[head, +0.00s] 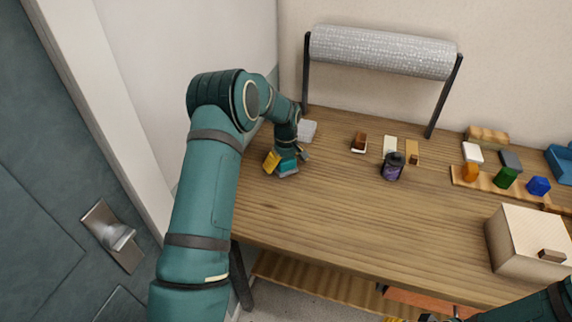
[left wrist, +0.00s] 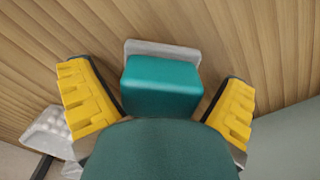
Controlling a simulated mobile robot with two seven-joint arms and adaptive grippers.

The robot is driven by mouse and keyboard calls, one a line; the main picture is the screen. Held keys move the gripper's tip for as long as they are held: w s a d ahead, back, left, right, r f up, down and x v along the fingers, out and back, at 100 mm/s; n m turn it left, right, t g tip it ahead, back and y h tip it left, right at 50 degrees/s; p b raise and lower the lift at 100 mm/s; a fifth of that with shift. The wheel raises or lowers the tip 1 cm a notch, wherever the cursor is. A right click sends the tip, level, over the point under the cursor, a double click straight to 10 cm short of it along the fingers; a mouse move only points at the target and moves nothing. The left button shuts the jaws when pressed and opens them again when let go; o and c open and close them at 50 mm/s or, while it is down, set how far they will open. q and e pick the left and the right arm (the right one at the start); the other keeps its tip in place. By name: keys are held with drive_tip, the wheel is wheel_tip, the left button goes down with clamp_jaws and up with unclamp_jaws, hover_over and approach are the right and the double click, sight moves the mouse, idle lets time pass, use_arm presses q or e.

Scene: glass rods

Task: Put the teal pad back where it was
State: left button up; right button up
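The teal pad (head: 288,166) sits on a pale grey base (head: 287,174) at the left end of the table. In the left wrist view the pad (left wrist: 162,85) is a rounded block with the grey base (left wrist: 160,47) showing behind it. My left gripper (head: 286,158) points down over it. Its yellow fingers are spread wide, one on each side of the pad, with no clear grip on it. My dark palm hides the near part of the pad.
A white bumpy tray (head: 307,131) stands just behind the left gripper. A foil-like roll (head: 380,52) hangs on a black stand at the back. A dark jar (head: 393,167), small blocks and a beige box (head: 525,243) are farther right. The front middle of the table is clear.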

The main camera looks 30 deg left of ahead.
use_arm(q)
drive_tip(key=shift+r, duration=0.5)
wheel_tip(320, 180, up, 11)
drive_tip(key=shift+r+p, duration=0.2)
drive_tip(key=shift+p, duration=0.65)
